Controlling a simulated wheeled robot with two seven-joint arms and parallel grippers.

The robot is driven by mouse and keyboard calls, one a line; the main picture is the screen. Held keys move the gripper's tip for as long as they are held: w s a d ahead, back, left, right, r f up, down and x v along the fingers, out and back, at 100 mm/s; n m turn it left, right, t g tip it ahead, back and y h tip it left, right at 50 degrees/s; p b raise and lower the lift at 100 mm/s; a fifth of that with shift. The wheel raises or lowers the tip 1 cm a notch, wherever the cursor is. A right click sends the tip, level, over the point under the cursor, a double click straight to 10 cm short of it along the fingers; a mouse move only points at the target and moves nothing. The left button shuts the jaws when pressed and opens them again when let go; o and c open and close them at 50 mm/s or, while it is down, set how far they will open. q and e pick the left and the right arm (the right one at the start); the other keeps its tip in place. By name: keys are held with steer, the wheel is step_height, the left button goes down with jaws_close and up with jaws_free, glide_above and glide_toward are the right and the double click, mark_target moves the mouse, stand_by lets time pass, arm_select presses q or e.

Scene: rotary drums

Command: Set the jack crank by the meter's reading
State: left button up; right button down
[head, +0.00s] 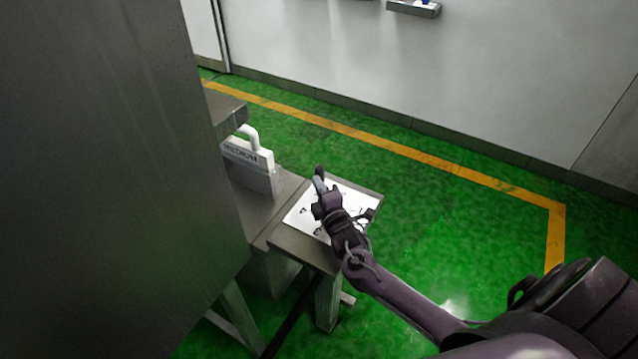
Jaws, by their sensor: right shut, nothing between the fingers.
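A white plate (298,218) with dark marks lies on a small dark table. A short upright grey piece with a dark knob (319,173), which looks like the jack crank's handle, stands over the plate. My right gripper (321,206) is shut and empty, right beside this piece and over the plate; I cannot tell whether they touch. The gripper hides the crank's base and part of the plate. A grey box with a white handle (248,167), possibly the meter, stands left of the plate. Its lettering is too small to read and no reading shows. My left gripper is not in view.
A large grey panel (110,180) fills the left side and blocks the view there. The small table's front edge (300,246) is close below the gripper. Green floor with a yellow line (430,160) is free to the right, up to a pale wall (500,75).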

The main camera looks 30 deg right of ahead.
steer(key=shift+w+d+m+g+h+b, duration=0.1)
steer(key=shift+m+g+h+b, duration=0.1)
steer(key=shift+m+h, duration=0.4)
steer(key=shift+w+d+m+g+h+b, duration=0.15)
steer(key=shift+m+h, duration=0.25)
steer(key=shift+h, duration=0.8)
steer(key=m+g+h+b, duration=0.1)
steer(key=h, duration=0.1)
steer(key=d+m+g+h+b, duration=0.1)
steer(key=m+h, duration=0.1)
steer(key=shift+w+f+m+g, duration=0.1)
steer(key=shift+w+m+g, duration=0.1)
steer(key=shift+m+g, duration=0.15)
steer(key=m+g+h+b, duration=0.1)
steer(key=h, duration=0.1)
steer(key=d+m+g+h+b, duration=0.1)
steer(key=m+g+b, duration=0.1)
steer(key=shift+h, duration=0.4)
steer(key=shift+d+m+g+h+b, duration=0.2)
steer(key=shift+m+g+h+b, duration=0.25)
steer(key=shift+g+b, duration=0.15)
steer(key=shift+d+m+g+h+b, duration=0.15)
steer(key=shift+m+g+h+b, duration=0.25)
steer(key=shift+g, duration=0.3)
steer(key=shift+r, duration=0.2)
